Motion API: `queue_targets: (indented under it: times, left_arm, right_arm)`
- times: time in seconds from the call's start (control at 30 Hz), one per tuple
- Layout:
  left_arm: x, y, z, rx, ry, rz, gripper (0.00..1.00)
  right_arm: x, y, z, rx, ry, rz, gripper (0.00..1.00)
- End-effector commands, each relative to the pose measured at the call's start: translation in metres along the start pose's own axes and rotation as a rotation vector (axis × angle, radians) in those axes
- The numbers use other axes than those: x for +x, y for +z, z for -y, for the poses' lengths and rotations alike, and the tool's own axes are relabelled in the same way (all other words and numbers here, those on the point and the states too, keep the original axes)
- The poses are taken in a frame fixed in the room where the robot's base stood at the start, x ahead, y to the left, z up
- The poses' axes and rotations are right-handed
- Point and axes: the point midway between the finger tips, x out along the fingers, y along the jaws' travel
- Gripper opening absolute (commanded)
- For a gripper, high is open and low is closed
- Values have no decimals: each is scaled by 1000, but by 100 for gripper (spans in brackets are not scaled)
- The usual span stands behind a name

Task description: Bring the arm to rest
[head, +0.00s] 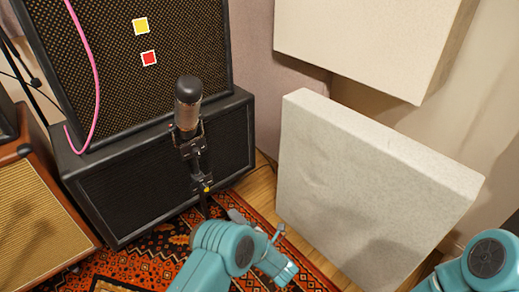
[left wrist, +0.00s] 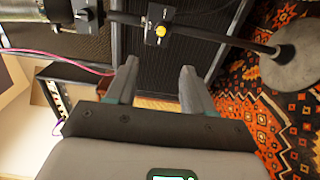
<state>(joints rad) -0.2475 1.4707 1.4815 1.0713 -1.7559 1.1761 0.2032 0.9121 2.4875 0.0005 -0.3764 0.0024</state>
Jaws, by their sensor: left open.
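My left arm, teal, comes up from the bottom of the head view, and its left gripper (head: 260,236) is low in front of the amps, partly hidden by the arm's own links. In the left wrist view the left gripper (left wrist: 158,72) has its two grey fingers apart with nothing between them. Of my right arm only a teal joint shows at the lower right of the head view; its gripper is out of view.
A microphone (head: 188,108) stands upright on a stand close ahead; its round grey base (left wrist: 293,54) rests on the patterned rug (head: 130,258). Stacked black amps (head: 215,147) are behind, with a pink cable (head: 94,80). A pale panel (head: 350,185) leans at right.

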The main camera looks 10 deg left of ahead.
Motion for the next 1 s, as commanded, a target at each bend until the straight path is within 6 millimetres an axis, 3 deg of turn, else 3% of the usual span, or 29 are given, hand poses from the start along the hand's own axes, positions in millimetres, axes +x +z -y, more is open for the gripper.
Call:
queue_targets:
  times: [0.17, 0.27, 0.37, 0.43, 0.53, 0.63, 0.73, 0.9, 1.0]
  left_arm:
    - [13, -9, 0, -2, -2, -30, 52]
    - [41, -27, -13, -20, 4, -94, 52]
    - [77, -63, -26, 1, -11, -126, 52]
    - [95, -80, -21, 65, -92, -47, 52]
    - [97, -94, 2, 235, -259, 140, 52]
    - [63, -109, 36, 491, -461, 437, 52]
    - [-4, -123, 66, 755, -616, 803, 52]
    - [-105, -150, 86, 1043, -705, 1293, 52]
    - [-152, -169, 91, 1164, -711, 1537, 52]
  right_arm:
    - [0, 0, 0, 0, 0, 0, 51]
    - [0, 0, 0, 0, 0, 0, 51]
    - [0, 0, 0, 0, 0, 0, 51]
    - [0, 0, 0, 0, 0, 0, 51]
    - [0, 0, 0, 0, 0, 0, 51]
    - [0, 0, 0, 0, 0, 0, 51]
    - [0, 0, 0, 0, 0, 0, 51]
    - [0, 0, 0, 0, 0, 0, 51]
    - [0, 0, 0, 0, 0, 0, 51]
